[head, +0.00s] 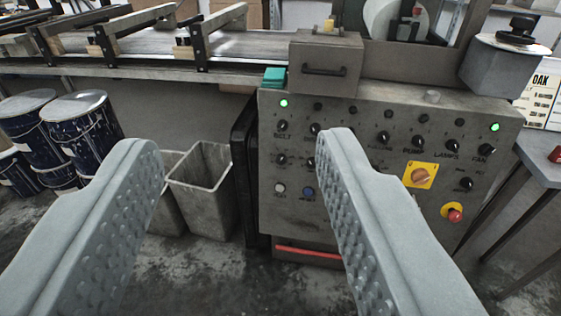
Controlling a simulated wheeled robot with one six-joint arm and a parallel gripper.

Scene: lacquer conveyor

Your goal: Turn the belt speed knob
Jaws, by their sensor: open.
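The grey control panel (357,195) stands right of centre in the head view. A small black knob (282,126) sits at its upper left, with lettering that looks like "BELT" just below it. Another black knob (281,160) is under that lettering. I cannot tell for sure which of them sets the belt speed. My gripper (240,150) is open and empty, its two grey studded fingers wide apart. It is apart from the panel. The right finger covers part of the panel's middle knobs.
A red mushroom button on a yellow collar (453,214) and a yellow-plated rotary switch (419,175) are at the panel's right. Grey bins (203,185) stand left of the panel, dark drums (82,125) further left. The conveyor (150,42) runs behind. A table (540,150) is at right.

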